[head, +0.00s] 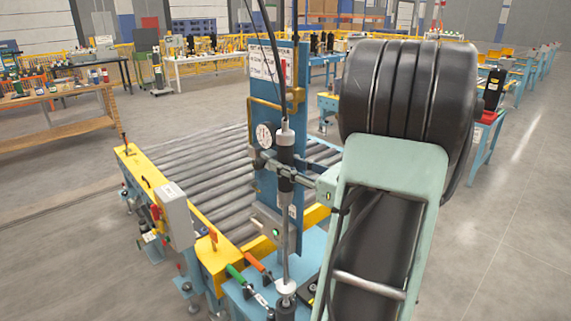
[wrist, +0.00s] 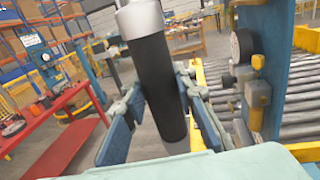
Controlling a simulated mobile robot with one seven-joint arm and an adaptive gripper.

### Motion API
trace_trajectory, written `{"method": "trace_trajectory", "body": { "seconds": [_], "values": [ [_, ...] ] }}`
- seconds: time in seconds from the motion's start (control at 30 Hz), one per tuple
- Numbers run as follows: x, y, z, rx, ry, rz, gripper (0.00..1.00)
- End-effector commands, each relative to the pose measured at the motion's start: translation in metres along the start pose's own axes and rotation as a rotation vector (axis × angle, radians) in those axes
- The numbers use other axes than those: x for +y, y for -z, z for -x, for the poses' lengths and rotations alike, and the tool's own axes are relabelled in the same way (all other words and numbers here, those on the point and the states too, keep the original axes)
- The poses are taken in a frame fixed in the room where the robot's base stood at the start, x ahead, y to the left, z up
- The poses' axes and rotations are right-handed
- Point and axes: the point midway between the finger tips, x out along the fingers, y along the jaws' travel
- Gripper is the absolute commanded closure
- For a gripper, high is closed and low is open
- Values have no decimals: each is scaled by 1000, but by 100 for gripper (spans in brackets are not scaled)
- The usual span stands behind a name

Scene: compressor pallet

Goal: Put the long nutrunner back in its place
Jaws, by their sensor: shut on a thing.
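The long nutrunner (head: 285,145) stands upright in front of a blue panel (head: 264,195), with a black cable running up from its top. Its thin shaft runs down to a white collar and dark end over the blue bench (head: 308,245). I cannot tell whether that end touches anything. My gripper (head: 288,172) is shut around its dark body. In the wrist view my gripper (wrist: 165,112) has one blue finger on each side of the nutrunner's black grip (wrist: 157,85). A yellow bracket (head: 263,104) is fixed to the panel behind the nutrunner.
A gauge (head: 264,135) sits on the panel close to the nutrunner. A green-handled tool (head: 235,273) and an orange-handled tool (head: 257,264) lie on the bench. A roller conveyor (head: 200,175) is behind. A red table (wrist: 75,135) shows in the wrist view.

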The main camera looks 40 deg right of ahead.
Motion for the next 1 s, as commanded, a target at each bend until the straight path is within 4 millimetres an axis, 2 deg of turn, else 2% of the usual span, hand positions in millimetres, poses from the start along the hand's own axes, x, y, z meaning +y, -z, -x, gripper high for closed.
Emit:
{"method": "trace_trajectory", "body": {
  "seconds": [1.0],
  "values": [
    [0,15,0,-5,0,3,100]
  ]
}}
